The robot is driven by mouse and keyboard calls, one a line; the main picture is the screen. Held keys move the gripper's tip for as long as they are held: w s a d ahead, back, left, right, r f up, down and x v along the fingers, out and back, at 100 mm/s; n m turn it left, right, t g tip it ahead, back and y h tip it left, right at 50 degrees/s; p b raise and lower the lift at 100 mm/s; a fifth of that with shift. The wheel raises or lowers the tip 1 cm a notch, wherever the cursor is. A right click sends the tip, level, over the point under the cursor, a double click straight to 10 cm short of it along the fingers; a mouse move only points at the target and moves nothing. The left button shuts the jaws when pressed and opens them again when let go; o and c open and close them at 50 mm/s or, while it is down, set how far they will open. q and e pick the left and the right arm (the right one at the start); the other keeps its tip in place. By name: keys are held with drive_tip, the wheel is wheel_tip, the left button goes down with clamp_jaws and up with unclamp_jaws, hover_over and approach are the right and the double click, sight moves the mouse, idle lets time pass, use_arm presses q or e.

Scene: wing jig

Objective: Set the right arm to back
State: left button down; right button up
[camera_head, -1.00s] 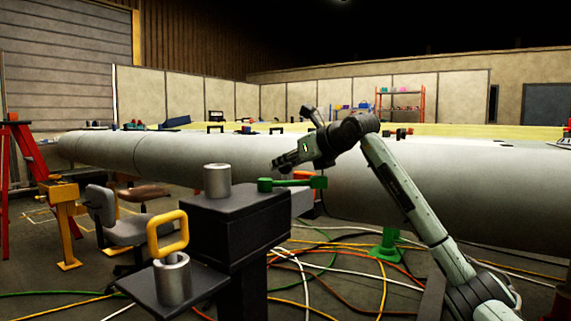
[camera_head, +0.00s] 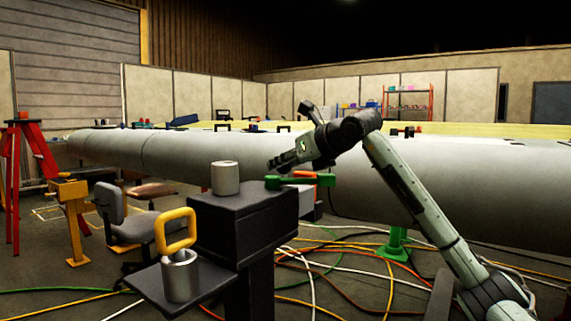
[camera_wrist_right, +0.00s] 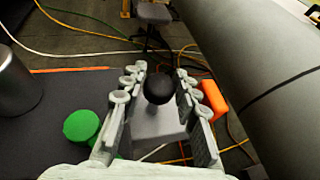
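A black stand (camera_head: 240,232) bears a green arm (camera_head: 285,183) with an orange piece (camera_head: 325,179) behind its right end. I cannot tell which piece is the right arm. My right gripper (camera_head: 275,163) is above the green arm, apart from it. In the right wrist view my right gripper (camera_wrist_right: 160,80) has its fingers spread. A black ball knob (camera_wrist_right: 158,88) shows between the fingertips; contact is not clear. A green round end (camera_wrist_right: 82,126) lies left of the fingers and an orange block (camera_wrist_right: 213,100) right of them. My left gripper is out of view.
A grey cylinder (camera_head: 226,178) stands on the stand. A lower shelf (camera_head: 150,288) holds a metal cup (camera_head: 181,277) with a yellow handle (camera_head: 176,231). The long grey wing (camera_head: 400,185) runs behind. Cables (camera_head: 330,265) cross the floor; a chair (camera_head: 125,225) is at left.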

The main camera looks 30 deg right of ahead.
drive_tip(key=o, duration=0.4)
drive_tip(key=shift+a, duration=0.3)
drive_tip(key=shift+d, duration=0.1)
drive_tip(key=shift+s, duration=0.2)
drive_tip(key=v, duration=1.1)
drive_tip(key=shift+s+r, duration=0.1)
drive_tip(key=shift+s, duration=0.25)
